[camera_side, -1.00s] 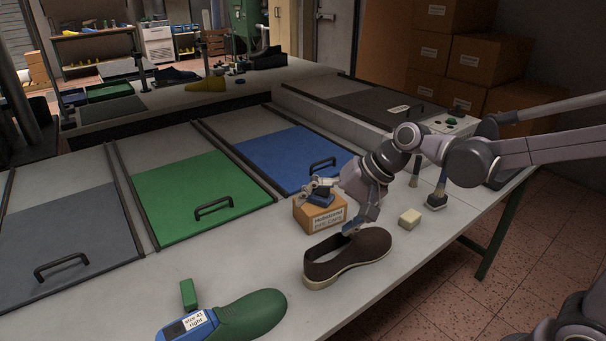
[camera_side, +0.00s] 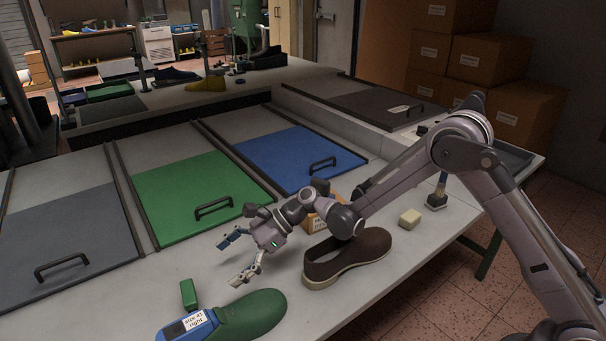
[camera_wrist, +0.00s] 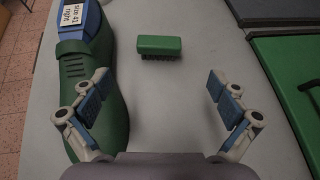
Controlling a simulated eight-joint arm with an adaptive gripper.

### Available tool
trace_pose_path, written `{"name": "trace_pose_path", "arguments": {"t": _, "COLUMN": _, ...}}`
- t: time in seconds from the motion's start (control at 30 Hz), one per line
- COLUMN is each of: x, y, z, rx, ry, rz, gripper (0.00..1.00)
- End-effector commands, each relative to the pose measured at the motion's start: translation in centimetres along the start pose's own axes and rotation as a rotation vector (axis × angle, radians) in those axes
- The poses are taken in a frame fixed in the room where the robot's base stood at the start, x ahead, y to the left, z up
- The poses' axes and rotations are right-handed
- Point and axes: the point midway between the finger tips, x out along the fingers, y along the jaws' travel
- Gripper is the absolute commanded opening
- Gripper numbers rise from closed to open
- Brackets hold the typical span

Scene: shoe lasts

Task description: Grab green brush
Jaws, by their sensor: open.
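The green brush (camera_side: 188,294) is a small block that stands on the table just behind the green shoe last in the side view. In the wrist view the brush (camera_wrist: 159,46) shows its green back and dark bristles, ahead of my gripper and between the lines of its fingers. My gripper (camera_side: 238,259) is open and empty above the table, to the right of and behind the brush. In the wrist view my gripper (camera_wrist: 160,98) has its two blue-padded fingers spread wide. The left finger overlaps the green last in the picture.
The green last (camera_side: 249,314) with a blue, labelled end lies close beside the brush. A brown shoe (camera_side: 347,258), a small box (camera_side: 322,219) and a pale block (camera_side: 410,218) are to the right. Green (camera_side: 190,190), blue (camera_side: 290,150) and grey (camera_side: 60,240) lids with handles lie behind.

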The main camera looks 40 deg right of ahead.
Motion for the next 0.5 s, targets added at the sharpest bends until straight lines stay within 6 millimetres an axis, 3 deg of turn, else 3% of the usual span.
{"name": "trace_pose_path", "arguments": {"t": 0.5, "x": 5.8, "y": 0.1, "z": -0.2, "rx": 0.037, "ry": -0.016, "rz": 0.012, "gripper": 0.97}}
